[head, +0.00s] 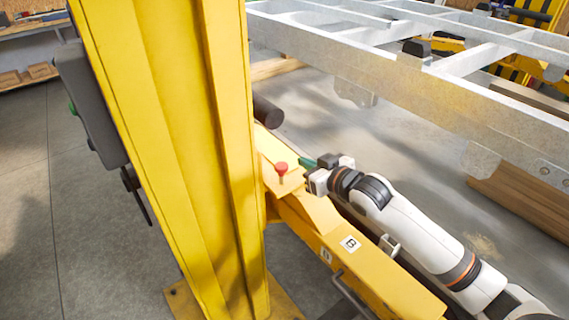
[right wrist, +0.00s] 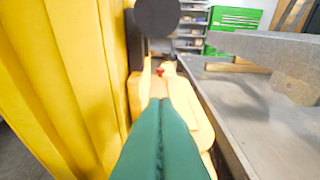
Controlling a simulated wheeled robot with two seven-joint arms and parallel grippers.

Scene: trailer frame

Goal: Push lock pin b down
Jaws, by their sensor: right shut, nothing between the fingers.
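Lock pin b, a red mushroom-shaped knob (head: 281,168) on a short stem, stands upright on a yellow plate beside the yellow post. Some stem shows between its head and the plate. It also shows small in the right wrist view, as a red spot (right wrist: 160,71) beyond the fingertips. My right gripper (head: 303,162) is just right of the knob in the head view, with a visible gap between them. Its green fingers (right wrist: 164,102) are shut together and empty. My left gripper is not in view.
The tall yellow post (head: 170,150) stands close on the left. A yellow beam (head: 365,270) marked B runs below my right arm. A dark round bar (head: 267,112) lies behind the knob. The grey metal trailer frame (head: 440,100) spans the right; open floor lies between.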

